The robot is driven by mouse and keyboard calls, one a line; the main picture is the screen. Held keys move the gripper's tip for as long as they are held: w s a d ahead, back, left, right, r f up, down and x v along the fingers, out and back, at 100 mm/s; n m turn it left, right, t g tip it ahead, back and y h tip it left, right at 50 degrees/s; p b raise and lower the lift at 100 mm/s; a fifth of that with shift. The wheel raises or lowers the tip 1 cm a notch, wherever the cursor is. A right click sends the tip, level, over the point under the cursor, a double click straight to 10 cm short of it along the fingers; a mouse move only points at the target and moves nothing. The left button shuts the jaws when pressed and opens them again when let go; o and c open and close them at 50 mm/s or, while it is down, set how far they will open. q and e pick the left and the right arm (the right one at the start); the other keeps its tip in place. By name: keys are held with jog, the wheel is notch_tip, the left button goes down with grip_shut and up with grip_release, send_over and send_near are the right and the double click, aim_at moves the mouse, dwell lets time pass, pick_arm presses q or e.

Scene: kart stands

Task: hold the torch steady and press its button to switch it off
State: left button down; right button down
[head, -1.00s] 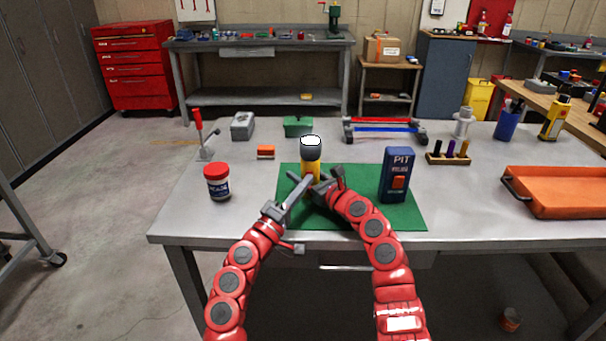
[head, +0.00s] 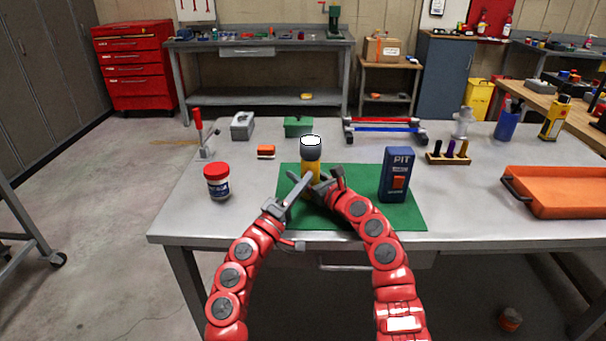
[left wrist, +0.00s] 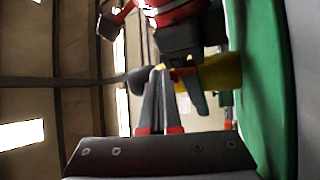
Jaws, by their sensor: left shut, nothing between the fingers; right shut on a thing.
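The torch (head: 311,168) stands upright on the green mat (head: 360,212), with a yellow body and a dark grey head whose top face looks bright white. My right gripper (head: 322,187) is shut on its body from the right. My left gripper (head: 304,181) is shut and empty, its tips at the torch's left front side. In the left wrist view the torch (left wrist: 222,72) lies sideways in the picture, and the left fingertips (left wrist: 158,72) are close against or just in front of it. I cannot tell whether they touch. The button is hidden.
A blue box marked PIT (head: 396,172) stands right of my right gripper on the mat. A red-lidded jar (head: 217,182) stands left of the mat. An orange tray (head: 560,190) lies at the right. The table's left front is clear.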

dwell(0.5)
pick_arm(q)
jog(key=shift+s, duration=0.45)
jog(key=shift+s+a, duration=0.2)
jog(key=shift+s, duration=1.3)
jog(key=shift+s+a, duration=0.15)
jog(key=shift+s, duration=1.35)
pick_arm(e)
jog(key=shift+c, duration=0.3)
grip_release()
